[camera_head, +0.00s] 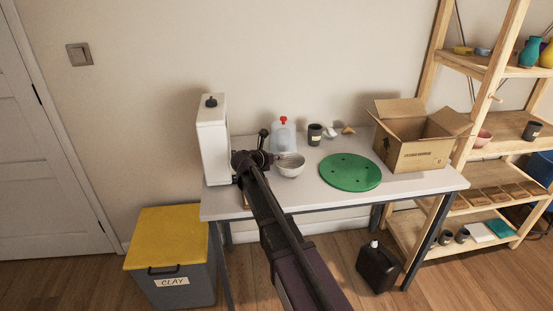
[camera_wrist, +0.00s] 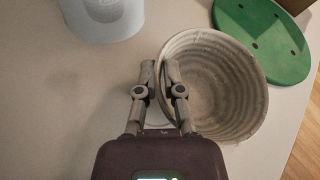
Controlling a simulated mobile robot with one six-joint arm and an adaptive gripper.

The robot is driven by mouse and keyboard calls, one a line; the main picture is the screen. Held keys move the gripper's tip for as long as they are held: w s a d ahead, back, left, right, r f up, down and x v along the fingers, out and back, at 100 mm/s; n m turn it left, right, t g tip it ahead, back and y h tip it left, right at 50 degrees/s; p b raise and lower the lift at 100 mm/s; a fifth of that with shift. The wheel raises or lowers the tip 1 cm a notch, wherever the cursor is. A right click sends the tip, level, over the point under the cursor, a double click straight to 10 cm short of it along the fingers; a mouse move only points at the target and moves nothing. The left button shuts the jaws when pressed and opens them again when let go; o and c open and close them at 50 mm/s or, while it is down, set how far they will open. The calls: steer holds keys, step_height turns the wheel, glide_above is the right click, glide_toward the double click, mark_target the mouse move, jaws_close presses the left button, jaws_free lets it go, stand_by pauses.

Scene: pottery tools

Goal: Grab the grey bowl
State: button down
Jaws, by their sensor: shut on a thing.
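The grey bowl (camera_head: 291,168) stands on the white table, just left of the green disc in the head view. In the wrist view the bowl (camera_wrist: 222,85) is seen from above, with a ribbed inside that looks empty. My gripper (camera_wrist: 161,75) is at its left rim, one finger inside the bowl and one outside, shut on the wall. In the head view my gripper (camera_head: 272,160) reaches the bowl's left side, and my arm hides part of the table in front.
A green round disc (camera_head: 350,172) lies right of the bowl. A clear jug with a red cap (camera_head: 283,137) and a dark cup (camera_head: 315,134) stand behind. A white container (camera_head: 213,140) is at left, an open cardboard box (camera_head: 419,151) at right.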

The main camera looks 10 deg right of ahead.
steer(key=shift+r+p, duration=1.3)
steer(key=shift+r, duration=0.25)
steer(key=s+d, duration=0.3)
steer(key=s, duration=0.4)
steer(key=s+d+r+p, duration=0.1)
steer(key=s+d, duration=0.2)
steer(key=s, duration=0.4)
steer(key=shift+s+d, duration=0.2)
steer(key=shift+s, duration=0.15)
steer(key=shift+r, duration=0.2)
